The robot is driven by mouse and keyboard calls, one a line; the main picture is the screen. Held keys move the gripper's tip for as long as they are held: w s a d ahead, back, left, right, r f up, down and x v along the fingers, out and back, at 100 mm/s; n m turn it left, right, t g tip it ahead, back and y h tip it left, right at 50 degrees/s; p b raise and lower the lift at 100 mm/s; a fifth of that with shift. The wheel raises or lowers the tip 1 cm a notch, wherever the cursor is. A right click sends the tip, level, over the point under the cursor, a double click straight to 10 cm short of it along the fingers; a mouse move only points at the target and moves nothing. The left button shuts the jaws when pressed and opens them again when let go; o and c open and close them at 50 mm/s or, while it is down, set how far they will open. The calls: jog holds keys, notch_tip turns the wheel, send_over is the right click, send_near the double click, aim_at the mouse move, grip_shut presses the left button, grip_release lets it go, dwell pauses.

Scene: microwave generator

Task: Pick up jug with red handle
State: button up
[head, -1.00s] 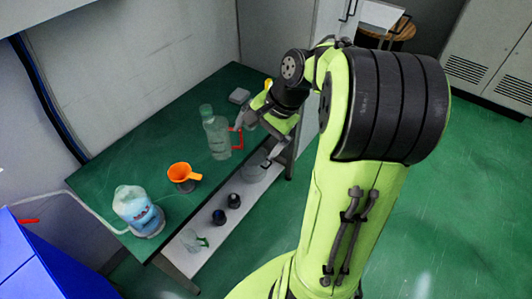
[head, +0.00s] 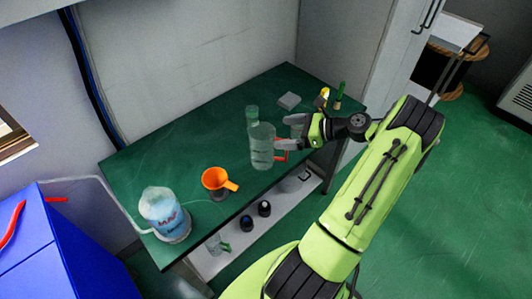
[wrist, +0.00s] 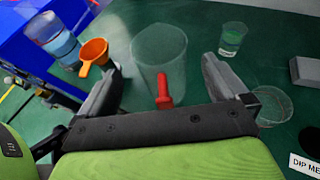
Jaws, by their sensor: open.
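The clear jug (head: 261,150) with the red handle (head: 281,156) stands upright on the green table. My gripper (head: 286,132) is open on its right, on the handle side, with its fingers pointing left toward the jug. In the wrist view the jug (wrist: 158,48) is straight ahead, and its red handle (wrist: 163,92) faces me between the two open fingers (wrist: 161,82). The fingers are spread to either side of the handle. I cannot tell whether any finger touches the jug.
A clear round dish (wrist: 272,105) lies close to the right finger. An orange cup with a handle (head: 216,179), a large bottle (head: 163,214) and a grey block (head: 289,101) are also on the table.

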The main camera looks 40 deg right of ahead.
aim_at(271, 133)
jog(key=b+x, duration=0.1)
jog(key=x, duration=0.4)
jog(key=shift+w+a+f+b, duration=0.1)
jog(key=shift+w+a+b, duration=0.2)
jog(key=shift+b, duration=0.05)
jog(key=shift+s, duration=0.1)
jog(key=c, duration=1.1)
